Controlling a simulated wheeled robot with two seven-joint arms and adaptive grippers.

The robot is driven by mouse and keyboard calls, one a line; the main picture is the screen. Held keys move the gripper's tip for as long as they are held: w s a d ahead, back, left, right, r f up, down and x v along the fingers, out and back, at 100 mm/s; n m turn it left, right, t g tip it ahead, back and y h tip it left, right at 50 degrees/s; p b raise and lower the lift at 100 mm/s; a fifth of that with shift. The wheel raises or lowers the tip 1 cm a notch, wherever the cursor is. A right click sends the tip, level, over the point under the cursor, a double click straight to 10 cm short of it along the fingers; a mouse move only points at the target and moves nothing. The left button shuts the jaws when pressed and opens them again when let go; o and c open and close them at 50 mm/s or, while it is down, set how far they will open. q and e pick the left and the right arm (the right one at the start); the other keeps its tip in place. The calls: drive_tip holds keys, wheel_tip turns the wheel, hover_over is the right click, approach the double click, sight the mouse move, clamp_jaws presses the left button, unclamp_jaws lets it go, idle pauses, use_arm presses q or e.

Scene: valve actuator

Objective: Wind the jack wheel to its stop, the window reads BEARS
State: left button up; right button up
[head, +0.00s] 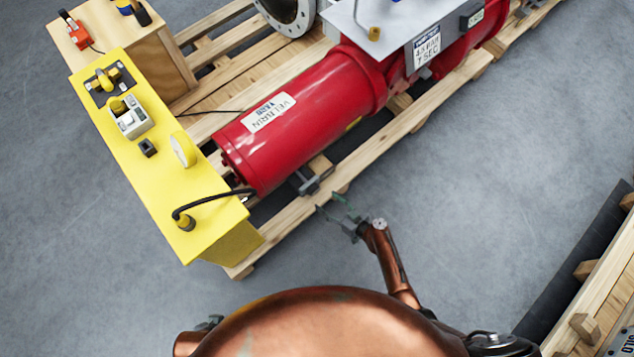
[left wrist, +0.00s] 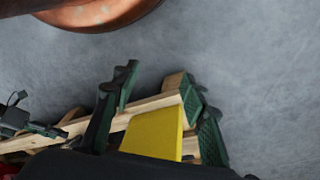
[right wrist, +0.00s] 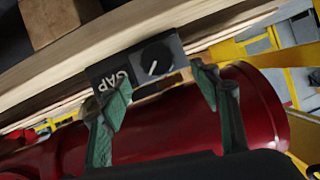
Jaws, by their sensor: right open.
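A pale yellow disc (head: 183,149), possibly the jack wheel, stands on the yellow bench (head: 165,190) beside the red actuator cylinder (head: 310,105). I cannot pick out the window or read BEARS. My right gripper (head: 340,209) is open and empty, over the floor just off the pallet's near edge. In the right wrist view my right gripper (right wrist: 160,80) has a dark box with a knob and the label GAP (right wrist: 150,62) beyond its fingers. My left gripper (left wrist: 157,80) is open, with a yellow block-shaped surface (left wrist: 153,133) beyond its fingers; it is not clear in the head view.
A wooden pallet (head: 290,217) carries the cylinder. A wooden crate (head: 128,45) stands behind the bench.

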sight(316, 192)
drive_tip(key=b+x, duration=0.1)
drive_tip(key=x, duration=0.2)
drive_tip(key=b+x, duration=0.1)
drive_tip(key=x, duration=0.2)
drive_tip(key=shift+w+d+f, duration=0.1)
drive_tip(key=shift+d+f, duration=0.05)
drive_tip(key=shift+f, duration=0.15)
drive_tip(key=shift+w+a+f+b, duration=0.15)
drive_tip(key=shift+w+a+b, duration=0.3)
drive_tip(key=shift+w, duration=0.1)
use_arm(q)
drive_tip(key=w+d+f+t+h, duration=0.1)
drive_tip(key=w+d+f+t, duration=0.1)
drive_tip(key=w+d+f, duration=0.1)
drive_tip(key=shift+x, duration=0.9)
drive_tip(key=shift+w, duration=0.15)
use_arm(e)
drive_tip(key=shift+c, duration=0.3)
